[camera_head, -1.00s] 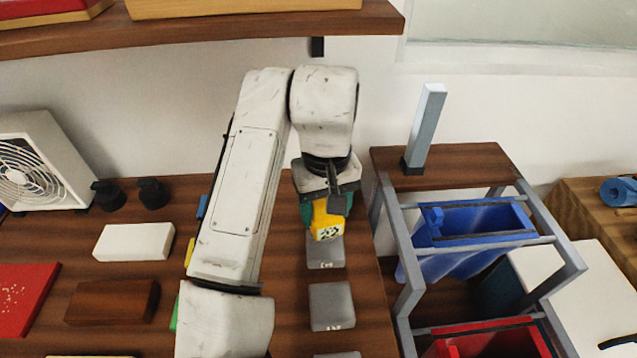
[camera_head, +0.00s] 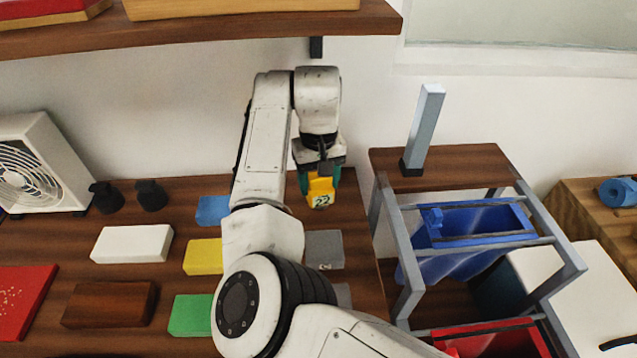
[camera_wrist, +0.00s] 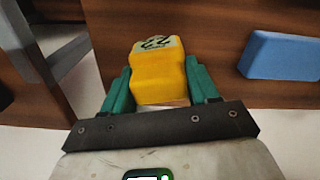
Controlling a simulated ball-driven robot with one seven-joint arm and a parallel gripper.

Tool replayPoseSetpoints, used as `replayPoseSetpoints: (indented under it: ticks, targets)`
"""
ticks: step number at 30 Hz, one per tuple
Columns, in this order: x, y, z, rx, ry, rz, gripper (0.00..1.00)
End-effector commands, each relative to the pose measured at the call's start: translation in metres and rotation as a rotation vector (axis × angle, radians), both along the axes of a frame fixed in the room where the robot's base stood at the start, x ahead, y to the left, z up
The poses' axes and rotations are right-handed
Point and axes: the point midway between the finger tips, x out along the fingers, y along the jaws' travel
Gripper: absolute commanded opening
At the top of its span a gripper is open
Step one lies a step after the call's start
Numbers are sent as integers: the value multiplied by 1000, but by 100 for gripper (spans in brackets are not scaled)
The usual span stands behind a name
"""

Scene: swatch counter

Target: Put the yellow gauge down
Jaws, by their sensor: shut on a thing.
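The yellow gauge (camera_head: 320,190) has a pale label with dark marks on its face. My gripper (camera_head: 320,182), with green fingers, is shut on it over the far part of the wooden counter (camera_head: 380,310). In the wrist view the yellow gauge (camera_wrist: 158,72) sits between the two green fingers of my gripper (camera_wrist: 158,92). I cannot tell whether the gauge touches the counter.
Grey blocks (camera_head: 324,249) stand in a column nearer than the gauge. Blue (camera_head: 211,210), yellow (camera_head: 203,256) and green (camera_head: 190,315) blocks lie left of my arm. A metal frame (camera_head: 405,300) with a blue bin (camera_head: 475,225) and a red bin (camera_head: 490,345) stands right.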

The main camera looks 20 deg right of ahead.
Motion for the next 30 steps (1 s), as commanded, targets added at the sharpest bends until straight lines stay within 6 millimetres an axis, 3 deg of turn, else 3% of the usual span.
replayPoseSetpoints:
  ticks: [6, 16, 17, 18, 24, 30]
  targets:
    - [4, -1, -17, 1, 0, 0, 35]
    - [3, -2, -20, -1, 0, 0, 35]
    - [3, -2, -21, -1, 0, 0, 60]
    - [4, -1, -21, 0, -1, 0, 64]
    - [4, -1, -21, 0, -1, 0, 83]
    - [4, -1, -20, 0, -1, 0, 85]
